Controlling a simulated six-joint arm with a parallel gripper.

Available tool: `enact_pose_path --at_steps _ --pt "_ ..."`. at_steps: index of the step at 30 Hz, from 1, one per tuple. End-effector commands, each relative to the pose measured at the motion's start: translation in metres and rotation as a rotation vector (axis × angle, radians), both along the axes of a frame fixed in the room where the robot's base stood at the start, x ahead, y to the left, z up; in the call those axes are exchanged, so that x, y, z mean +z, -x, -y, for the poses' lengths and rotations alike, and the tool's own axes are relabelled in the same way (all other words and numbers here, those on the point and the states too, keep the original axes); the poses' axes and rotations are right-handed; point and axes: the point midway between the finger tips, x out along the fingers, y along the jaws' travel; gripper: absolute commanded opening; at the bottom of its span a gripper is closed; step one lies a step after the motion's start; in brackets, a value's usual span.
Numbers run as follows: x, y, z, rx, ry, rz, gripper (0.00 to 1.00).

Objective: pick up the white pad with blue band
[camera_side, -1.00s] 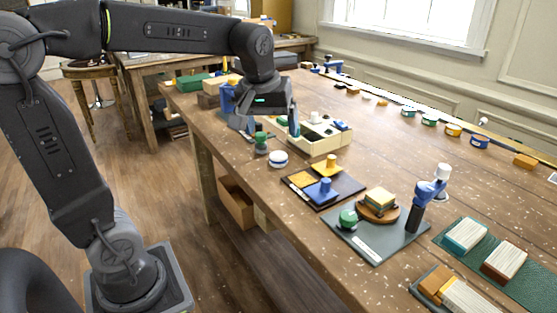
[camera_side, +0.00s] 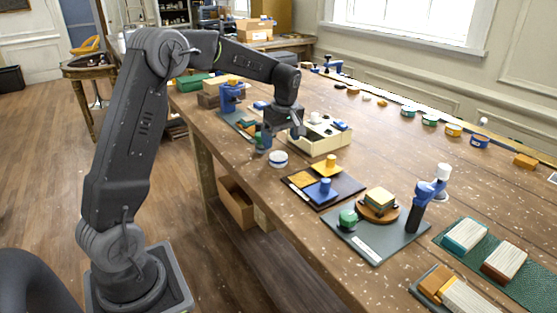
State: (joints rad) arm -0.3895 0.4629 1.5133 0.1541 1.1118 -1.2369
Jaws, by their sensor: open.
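The white pad with blue band (camera_side: 278,159) is a small round piece lying on the table near its left edge, in front of the cream divided box. My gripper (camera_side: 281,138) is above it and slightly behind it in the picture, pointing down with its jaws apart and nothing seen between them. The pad looks uncovered and apart from the fingers, but the exact height of the gap cannot be told.
The cream box (camera_side: 322,146) with several small pieces stands just right of my gripper. A green piece (camera_side: 262,147) is close on the left, partly hidden. A dark tray (camera_side: 340,193) with yellow and blue pieces lies in front. Bare table (camera_side: 395,150) is to the right.

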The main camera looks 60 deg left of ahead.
Motion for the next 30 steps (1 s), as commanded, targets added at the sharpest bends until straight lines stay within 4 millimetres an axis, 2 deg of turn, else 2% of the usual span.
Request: enact_pose_path --at_steps 3,8,15,18,26,30 --pt "-0.013 0.0 -0.002 -0.001 0.001 -0.002 0.86" --pt "-0.022 0.001 -0.003 -0.001 0.0 -0.001 0.86" --pt "-0.056 0.003 -0.01 -0.002 0.001 -0.003 0.86" --pt "-0.065 0.003 -0.011 -0.002 0.0 -0.002 0.86" --pt "-0.067 0.002 -0.011 -0.002 0.0 0.001 0.86" --pt "-0.067 0.002 -0.011 -0.002 0.0 0.001 0.73"
